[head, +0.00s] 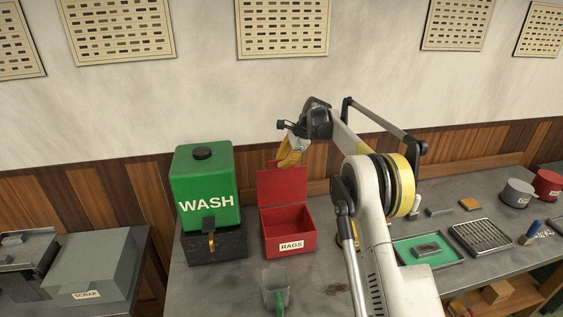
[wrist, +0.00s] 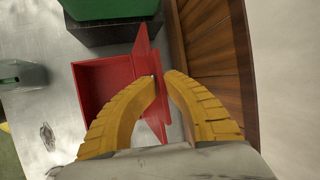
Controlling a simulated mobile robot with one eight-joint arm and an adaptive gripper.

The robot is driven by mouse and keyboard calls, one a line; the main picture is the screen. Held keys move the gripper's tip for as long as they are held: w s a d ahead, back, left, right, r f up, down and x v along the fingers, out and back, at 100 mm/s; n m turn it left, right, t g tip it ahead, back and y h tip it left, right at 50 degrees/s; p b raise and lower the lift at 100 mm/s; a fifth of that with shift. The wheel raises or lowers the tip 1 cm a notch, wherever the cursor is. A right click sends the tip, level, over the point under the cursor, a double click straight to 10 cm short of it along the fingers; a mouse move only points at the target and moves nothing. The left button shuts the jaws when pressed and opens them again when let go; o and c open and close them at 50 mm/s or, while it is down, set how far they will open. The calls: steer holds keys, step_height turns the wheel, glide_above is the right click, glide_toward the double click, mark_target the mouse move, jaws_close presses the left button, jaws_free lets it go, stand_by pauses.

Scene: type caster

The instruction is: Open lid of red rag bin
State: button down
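The red rag bin (head: 289,247), labelled RAGS, stands on the grey bench. Its red lid (head: 282,188) is raised, about upright along the back edge, and the bin's inside shows dark and looks empty. My gripper (head: 284,163) is at the lid's top edge, its yellow fingers pointing down. In the wrist view the fingertips of my gripper (wrist: 162,78) are a little apart, with part of the red lid (wrist: 141,62) showing near and between them. Whether the fingers touch the lid is not clear. The open bin (wrist: 103,84) shows left of the fingers.
A green WASH tank (head: 203,180) on a black stand is close left of the bin. A grey-green scoop (head: 276,286) lies in front. The wooden wall panelling (head: 330,165) is close behind. Trays with small parts are to the right, beyond my arm.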

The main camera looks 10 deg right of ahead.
steer(key=shift+w, duration=0.25)
steer(key=c, duration=1.6)
jaws_free()
steer(key=v, duration=1.2)
